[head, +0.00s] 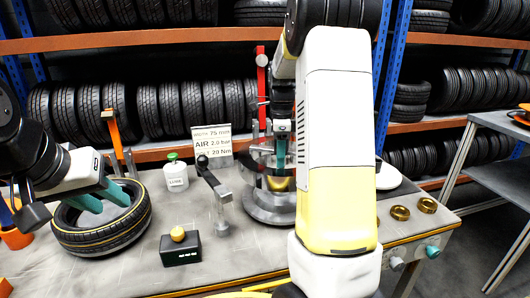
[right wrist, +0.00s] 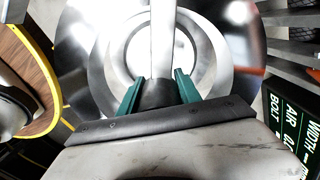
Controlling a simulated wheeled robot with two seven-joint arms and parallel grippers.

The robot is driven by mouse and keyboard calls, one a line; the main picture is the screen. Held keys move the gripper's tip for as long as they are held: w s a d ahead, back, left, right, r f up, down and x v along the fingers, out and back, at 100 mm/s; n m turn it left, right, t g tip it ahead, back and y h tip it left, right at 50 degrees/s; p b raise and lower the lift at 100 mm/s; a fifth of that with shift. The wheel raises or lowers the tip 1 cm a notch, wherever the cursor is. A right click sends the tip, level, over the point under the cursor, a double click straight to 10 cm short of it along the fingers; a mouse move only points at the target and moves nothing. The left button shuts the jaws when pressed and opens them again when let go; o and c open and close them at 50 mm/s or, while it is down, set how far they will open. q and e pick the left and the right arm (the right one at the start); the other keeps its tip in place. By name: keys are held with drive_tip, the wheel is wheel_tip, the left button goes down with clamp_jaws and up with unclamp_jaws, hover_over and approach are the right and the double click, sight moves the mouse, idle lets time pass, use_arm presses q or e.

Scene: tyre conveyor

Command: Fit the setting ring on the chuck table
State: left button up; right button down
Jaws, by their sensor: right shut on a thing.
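The chuck table (head: 262,212) is a round grey metal turntable at the middle of the bench; its discs also fill the right wrist view (right wrist: 110,75). My right gripper (head: 280,152) is over its centre. In the right wrist view its teal fingers (right wrist: 158,92) are shut on a dark cylindrical piece (right wrist: 158,97) at the end of a pale upright bar. A gold-coloured part (head: 278,184) shows below the fingers; I cannot tell whether it is the setting ring. Two gold rings (head: 400,213) (head: 427,205) lie at the bench's right. My left gripper (head: 103,197) has its fingers apart over the tyre (head: 85,238).
A sign (head: 211,143) and tyre racks stand behind. A grey side table (head: 500,125) is at right.

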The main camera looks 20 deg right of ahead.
drive_tip(key=shift+f, duration=4.65)
drive_tip(key=c, duration=0.7)
unclamp_jaws()
drive_tip(key=shift+c, duration=0.2)
drive_tip(key=shift+f, duration=0.1)
wheel_tip(320, 180, up, 7)
drive_tip(key=shift+f, duration=0.1)
drive_tip(key=shift+r, duration=0.55)
